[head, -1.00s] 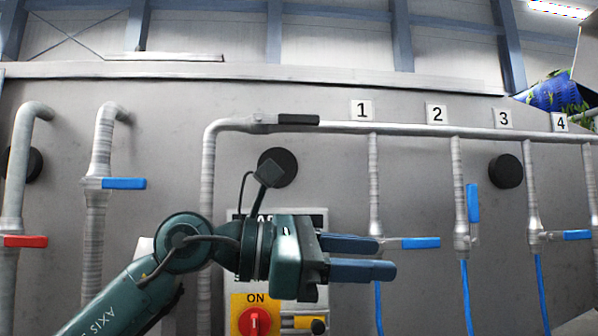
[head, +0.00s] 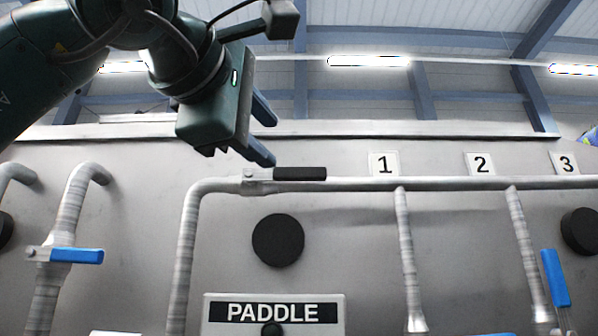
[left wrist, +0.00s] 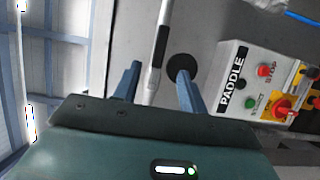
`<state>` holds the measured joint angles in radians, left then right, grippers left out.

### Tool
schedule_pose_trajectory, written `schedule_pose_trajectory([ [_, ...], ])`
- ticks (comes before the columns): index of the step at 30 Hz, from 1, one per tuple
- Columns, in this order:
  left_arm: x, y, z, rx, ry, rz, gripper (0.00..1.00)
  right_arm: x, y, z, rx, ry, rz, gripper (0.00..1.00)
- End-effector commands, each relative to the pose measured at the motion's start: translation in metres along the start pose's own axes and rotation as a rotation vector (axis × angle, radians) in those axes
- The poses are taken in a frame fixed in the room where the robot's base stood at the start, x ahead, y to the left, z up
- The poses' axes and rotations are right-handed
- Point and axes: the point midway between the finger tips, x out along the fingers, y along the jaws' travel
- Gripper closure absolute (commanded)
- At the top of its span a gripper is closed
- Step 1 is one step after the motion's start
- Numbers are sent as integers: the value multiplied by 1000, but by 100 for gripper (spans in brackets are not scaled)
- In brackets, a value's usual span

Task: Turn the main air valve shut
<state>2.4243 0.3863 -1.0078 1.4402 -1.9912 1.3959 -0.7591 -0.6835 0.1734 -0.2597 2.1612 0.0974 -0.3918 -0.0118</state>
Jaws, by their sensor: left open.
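The main air valve has a black handle (head: 300,173) that lies along the horizontal pipe (head: 365,183), just left of the number 1 sign. My left gripper (head: 268,140) is open and empty, above and a little left of the handle, with its fingers pointing down to the right. In the left wrist view, the black handle (left wrist: 161,46) and its pipe show between and beyond the two open fingers (left wrist: 158,74). The fingers appear apart from the handle. My right gripper is not in view.
A panel marked PADDLE (head: 273,328) with buttons is below. A round black disc (head: 278,240) sits on the wall under the valve. Blue handles are on a left pipe (head: 77,256) and on drop pipe 2 (head: 555,278).

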Motion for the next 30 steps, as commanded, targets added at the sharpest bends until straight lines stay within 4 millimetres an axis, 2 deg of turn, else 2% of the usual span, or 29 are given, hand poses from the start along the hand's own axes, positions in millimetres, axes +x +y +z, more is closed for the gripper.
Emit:
schedule_pose_trajectory([
  [9,69,1,0,-3,-1,-5,58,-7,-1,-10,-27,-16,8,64],
  [15,99,1,1,-2,-2,-4,58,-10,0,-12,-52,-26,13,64],
  [21,112,-1,1,-1,-3,-2,58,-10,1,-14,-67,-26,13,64],
  [29,112,-1,1,-1,-3,-2,58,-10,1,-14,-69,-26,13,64],
  [30,112,-1,1,-1,-3,-2,61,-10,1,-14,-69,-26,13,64],
])
